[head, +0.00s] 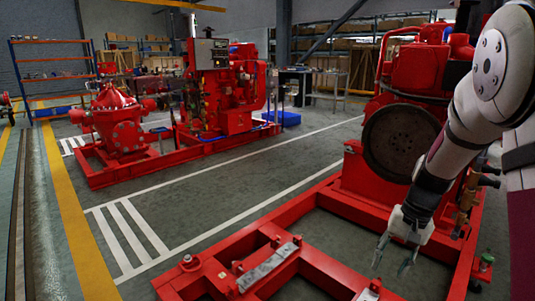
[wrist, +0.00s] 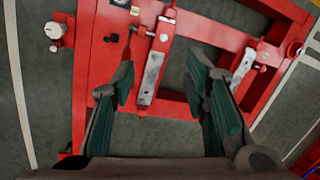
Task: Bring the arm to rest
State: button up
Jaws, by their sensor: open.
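My gripper (head: 393,259) hangs from my arm at the right of the head view, fingers pointing down. It is above the opening of a red base frame (head: 330,268). In the wrist view my gripper (wrist: 165,88) shows its two green-padded fingers spread wide apart with nothing between them. The red frame (wrist: 88,75) lies beyond the fingertips. A grey metal pad (wrist: 153,70) on the frame shows between the fingers, apart from them.
A red engine (head: 405,75) with a dark round flywheel (head: 401,143) stands on the frame close to my arm. A red pump (head: 118,120) and a second pumpset (head: 220,85) stand at the back left. Bare floor (head: 215,185) with white lines lies between.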

jog(key=s+a+r+n, duration=0.2)
jog(key=s+a+r, duration=0.3)
jog(key=s+r, duration=0.25)
jog(key=s+a+r+n, duration=0.1)
jog(key=s+a+r, duration=0.3)
jog(key=s+r, duration=0.3)
jog(key=s+a+n+h, duration=0.2)
jog(key=s, duration=1.9)
notch_tip(320, 180, up, 34)
jog(key=t+p, duration=0.4)
jog(key=p, duration=2.8)
jog(key=shift+w+d+r+n, duration=0.15)
jog(key=shift+w+d+n, duration=0.1)
jog(key=shift+w+n, duration=0.15)
